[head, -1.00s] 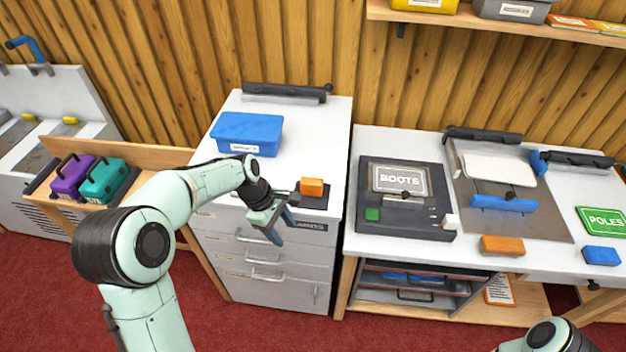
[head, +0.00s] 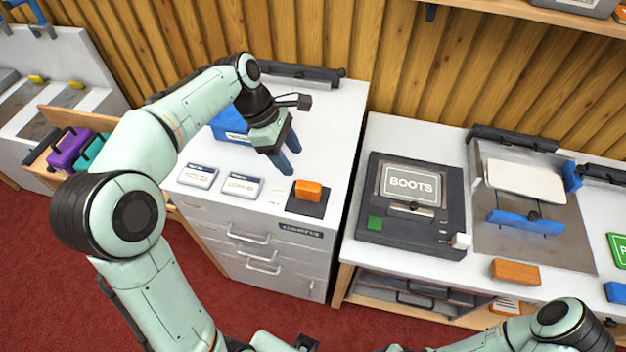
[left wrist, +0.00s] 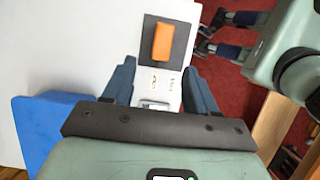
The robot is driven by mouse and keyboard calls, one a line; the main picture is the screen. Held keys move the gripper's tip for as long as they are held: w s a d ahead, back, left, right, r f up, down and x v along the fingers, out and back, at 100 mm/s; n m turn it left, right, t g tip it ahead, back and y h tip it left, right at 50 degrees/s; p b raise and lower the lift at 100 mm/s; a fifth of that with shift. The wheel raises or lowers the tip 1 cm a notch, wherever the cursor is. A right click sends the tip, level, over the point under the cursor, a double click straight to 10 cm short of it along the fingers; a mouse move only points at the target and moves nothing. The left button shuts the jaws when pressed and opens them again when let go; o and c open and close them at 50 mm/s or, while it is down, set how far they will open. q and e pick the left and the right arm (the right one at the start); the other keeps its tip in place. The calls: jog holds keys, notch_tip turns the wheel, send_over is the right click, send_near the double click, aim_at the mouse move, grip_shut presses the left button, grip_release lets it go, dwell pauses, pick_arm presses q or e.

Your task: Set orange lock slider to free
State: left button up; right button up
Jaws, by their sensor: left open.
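The orange lock slider (head: 308,191) sits on a dark base plate (head: 322,207) near the front right edge of the left white cabinet. In the left wrist view the orange block (left wrist: 163,42) lies on its dark plate beyond the fingertips. My left gripper (head: 289,160) is open and empty, above the cabinet top, just behind and left of the slider and apart from it. Its two blue-grey fingers also show in the left wrist view (left wrist: 158,78). Part of my right arm shows at the bottom right; its gripper cannot be made out.
A blue box (head: 228,124) stands behind my left gripper, partly hidden by the arm. Two small label plates (head: 241,186) lie left of the slider. A dark BOOTS device (head: 412,205) stands on the bench to the right, with an orange block (head: 515,272) beyond.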

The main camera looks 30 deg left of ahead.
aim_at(306, 185)
pick_arm(q)
jog(key=x, duration=0.3)
jog(key=b+x, duration=0.1)
jog(key=x, duration=0.7)
jog(key=shift+s+d, duration=0.1)
jog(key=shift+s, duration=0.15)
jog(key=shift+w+d+f+b, duration=0.2)
jog(key=shift+f+b, duration=0.1)
jog(key=shift+f, duration=0.1)
pick_arm(e)
jog(key=shift+s+f, duration=1)
jog(key=shift+f, duration=0.15)
